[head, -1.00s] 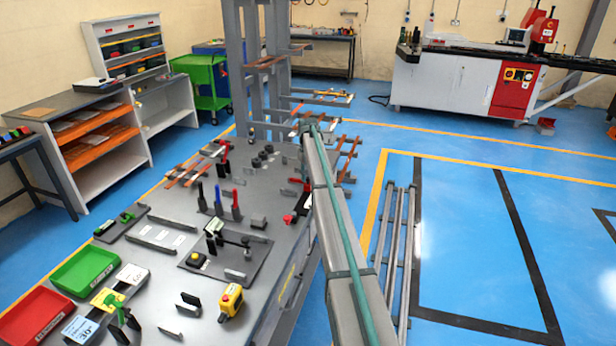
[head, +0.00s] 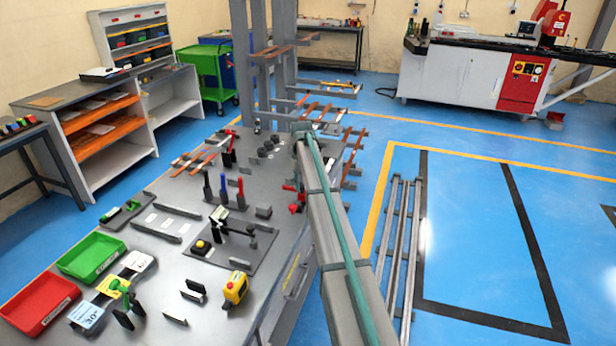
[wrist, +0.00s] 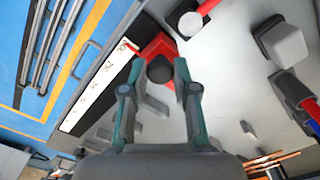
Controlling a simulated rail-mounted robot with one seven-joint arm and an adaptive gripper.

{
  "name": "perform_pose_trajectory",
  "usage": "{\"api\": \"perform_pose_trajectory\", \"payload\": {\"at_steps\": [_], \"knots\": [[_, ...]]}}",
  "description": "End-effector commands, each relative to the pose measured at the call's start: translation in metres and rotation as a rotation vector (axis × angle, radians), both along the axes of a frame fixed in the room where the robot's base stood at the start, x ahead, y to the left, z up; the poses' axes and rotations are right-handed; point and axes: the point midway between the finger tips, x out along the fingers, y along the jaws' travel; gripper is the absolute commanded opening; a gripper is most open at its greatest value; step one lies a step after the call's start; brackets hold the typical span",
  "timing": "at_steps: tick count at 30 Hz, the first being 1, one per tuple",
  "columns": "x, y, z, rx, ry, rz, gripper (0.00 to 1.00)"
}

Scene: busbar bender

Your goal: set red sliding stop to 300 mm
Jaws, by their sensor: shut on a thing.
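The red sliding stop (wrist: 152,50) lies beside a white scale strip (wrist: 98,88) in the wrist view. A dark round knob (wrist: 160,69) sits on the stop. My gripper (wrist: 159,66) is shut on this knob, with one finger on either side. In the head view, red parts (head: 294,208) show on the bench just left of my arm, and my gripper is hidden behind the arm.
The grey bench (head: 180,265) carries red and green bins, a yellow device (head: 235,289) and several upright handled tools. A red lever with a round base (wrist: 190,23) and a grey block (wrist: 284,45) stand near my gripper. Long bars (head: 398,250) lie on a rack right of the bench.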

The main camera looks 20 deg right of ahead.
Motion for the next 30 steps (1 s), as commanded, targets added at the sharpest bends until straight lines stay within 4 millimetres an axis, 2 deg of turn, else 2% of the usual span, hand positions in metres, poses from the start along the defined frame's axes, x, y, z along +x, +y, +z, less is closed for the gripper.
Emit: {"api": "perform_pose_trajectory", "payload": {"at_steps": [1,10,11,15,25,30], "knots": [[-0.006,0.004,0.0,0.004,0.005,0.0,0.0],[-0.006,0.006,0.0,0.005,0.008,0.0,0.0],[-0.006,0.006,0.0,0.006,0.007,0.0,0.33],[-0.005,0.005,0.0,0.005,0.005,0.0,0.54],[-0.004,0.004,0.002,0.002,0.002,0.0,0.54],[-0.003,0.004,0.018,0.002,0.0,0.0,0.54]]}}
